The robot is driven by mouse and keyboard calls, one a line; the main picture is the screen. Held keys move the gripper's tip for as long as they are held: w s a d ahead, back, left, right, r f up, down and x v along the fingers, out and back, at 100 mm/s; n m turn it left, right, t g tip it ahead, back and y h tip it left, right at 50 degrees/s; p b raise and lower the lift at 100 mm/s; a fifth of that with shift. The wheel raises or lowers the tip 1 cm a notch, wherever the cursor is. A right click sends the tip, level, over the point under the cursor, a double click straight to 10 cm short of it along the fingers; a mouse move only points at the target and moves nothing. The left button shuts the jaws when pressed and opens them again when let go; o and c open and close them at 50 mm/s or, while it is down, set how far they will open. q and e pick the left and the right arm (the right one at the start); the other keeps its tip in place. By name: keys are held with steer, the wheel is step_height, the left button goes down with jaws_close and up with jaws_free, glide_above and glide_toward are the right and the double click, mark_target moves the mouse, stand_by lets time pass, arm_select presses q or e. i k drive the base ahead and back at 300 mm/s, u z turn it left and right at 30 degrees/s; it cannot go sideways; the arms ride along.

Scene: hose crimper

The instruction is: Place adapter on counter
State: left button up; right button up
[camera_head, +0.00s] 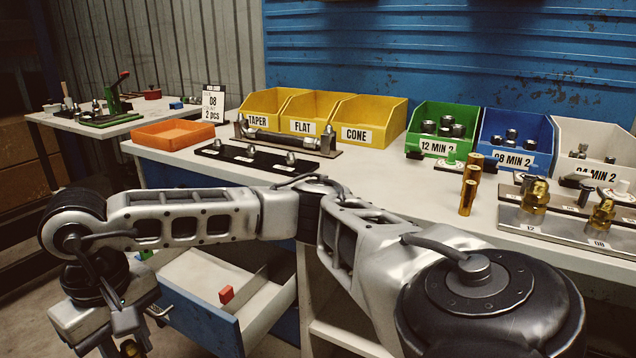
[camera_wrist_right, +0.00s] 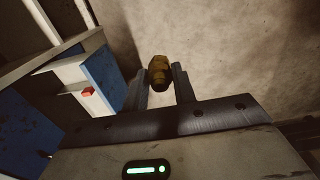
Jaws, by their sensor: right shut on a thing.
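The adapter is a brass fitting (camera_wrist_right: 159,73) between the fingers of my right gripper (camera_wrist_right: 160,88) in the right wrist view, above the floor. In the head view my right arm reaches across to the left, and the right gripper (camera_head: 130,338) hangs at the bottom left edge with a bit of brass (camera_head: 130,348) in it. It is beside the open drawer, lower than the white counter (camera_head: 410,185) and apart from it. My left gripper is in neither view.
An open drawer (camera_head: 192,318) with a red block (camera_head: 226,294) juts out below the counter. On the counter are yellow bins (camera_head: 369,122), an orange tray (camera_head: 168,135), a black fitting rack (camera_head: 258,160) and a plate with brass adapters (camera_head: 535,197). The counter's middle front is clear.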

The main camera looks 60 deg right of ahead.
mark_target(403, 185)
steer(key=k, duration=0.45)
steer(key=z, duration=0.85)
